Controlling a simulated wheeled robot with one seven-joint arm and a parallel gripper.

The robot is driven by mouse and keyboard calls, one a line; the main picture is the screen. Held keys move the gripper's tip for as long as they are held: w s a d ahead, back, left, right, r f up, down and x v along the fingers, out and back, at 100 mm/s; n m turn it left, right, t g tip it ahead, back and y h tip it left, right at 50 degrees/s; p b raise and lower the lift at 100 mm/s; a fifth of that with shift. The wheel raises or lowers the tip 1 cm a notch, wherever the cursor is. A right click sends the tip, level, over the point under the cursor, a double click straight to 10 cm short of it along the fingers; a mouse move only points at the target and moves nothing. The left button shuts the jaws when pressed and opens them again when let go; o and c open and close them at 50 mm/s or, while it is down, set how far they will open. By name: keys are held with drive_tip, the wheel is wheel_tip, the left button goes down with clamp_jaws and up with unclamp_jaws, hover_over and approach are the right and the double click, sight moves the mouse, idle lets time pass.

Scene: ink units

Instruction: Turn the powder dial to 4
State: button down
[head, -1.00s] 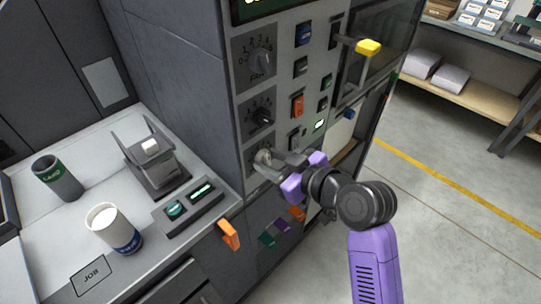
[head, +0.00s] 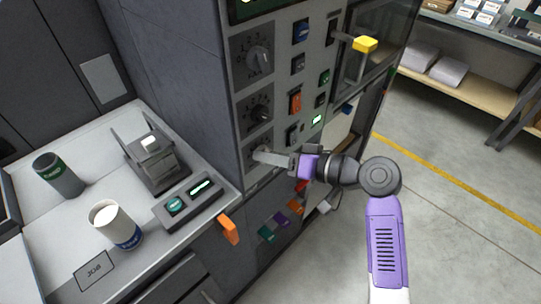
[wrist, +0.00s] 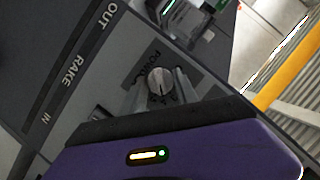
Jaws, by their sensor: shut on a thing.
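The powder dial is the lowest of three dials on the grey machine panel (head: 240,90). In the wrist view its round silver knob (wrist: 160,82) sits between my two fingers, below a dark label that reads "POW" and is partly covered. My gripper (head: 262,155) is shut on the knob, with its fingers reaching in from the right. In the head view the fingers hide most of this dial. The number it points to cannot be read. My purple gripper body fills the bottom of the wrist view.
Two black dials, an upper (head: 260,60) and a middle one (head: 260,115), sit above. Coloured switches and a yellow-ended lever (head: 365,45) are to the right. An orange handle (head: 229,229) sticks out at lower left. The floor on the right is clear.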

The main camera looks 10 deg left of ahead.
drive_tip(key=shift+f+m, duration=0.1)
drive_tip(key=shift+m, duration=0.3)
drive_tip(key=c, duration=0.9)
unclamp_jaws()
drive_tip(key=shift+c, duration=0.2)
drive_tip(key=b+v, duration=0.1)
drive_tip(key=v, duration=0.6)
drive_tip(key=shift+d, duration=0.4)
